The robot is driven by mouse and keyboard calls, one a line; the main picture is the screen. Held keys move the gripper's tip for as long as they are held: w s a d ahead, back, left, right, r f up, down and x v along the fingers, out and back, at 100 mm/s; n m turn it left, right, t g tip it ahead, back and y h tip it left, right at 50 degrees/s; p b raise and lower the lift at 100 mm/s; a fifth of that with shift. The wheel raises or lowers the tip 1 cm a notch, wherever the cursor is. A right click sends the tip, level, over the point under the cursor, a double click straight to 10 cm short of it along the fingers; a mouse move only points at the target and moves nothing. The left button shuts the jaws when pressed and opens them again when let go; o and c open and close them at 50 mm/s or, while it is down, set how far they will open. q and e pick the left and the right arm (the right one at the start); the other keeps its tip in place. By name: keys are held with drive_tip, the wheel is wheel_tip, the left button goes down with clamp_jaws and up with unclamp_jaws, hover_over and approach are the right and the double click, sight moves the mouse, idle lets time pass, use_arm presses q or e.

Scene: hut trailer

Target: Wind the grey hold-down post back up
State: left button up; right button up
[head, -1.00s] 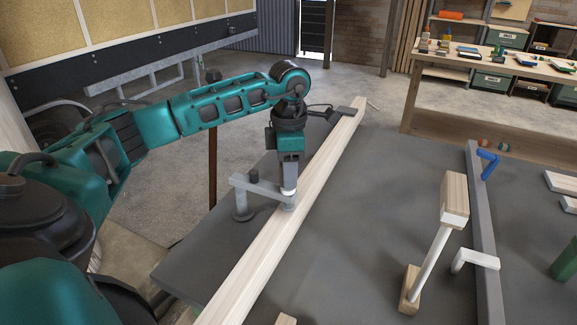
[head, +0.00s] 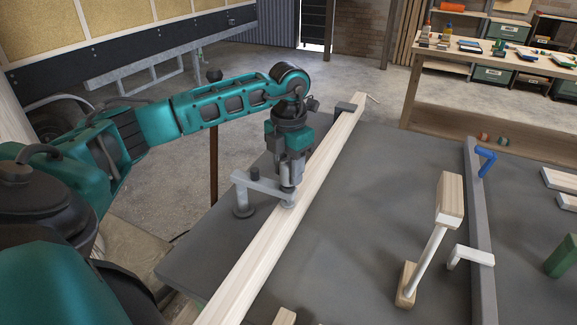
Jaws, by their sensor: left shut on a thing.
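The grey hold-down (head: 262,184) stands at the left edge of the dark bench, its arm reaching right over a long pale timber (head: 272,242). Its post ends in a round pad (head: 288,204) at the timber's top face; I cannot tell whether the pad touches the wood. My left gripper (head: 287,182) points down from above and is shut on the top part of the hold-down post (head: 285,192). The fingers hide much of the post. My right gripper is not in view.
A workbench (head: 480,75) stands behind.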

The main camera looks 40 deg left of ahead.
use_arm(q)
drive_tip(key=shift+w, duration=0.1)
idle(0.4)
drive_tip(key=o, duration=1.1)
drive_tip(key=shift+c, duration=0.2)
wheel_tip(320, 180, up, 13)
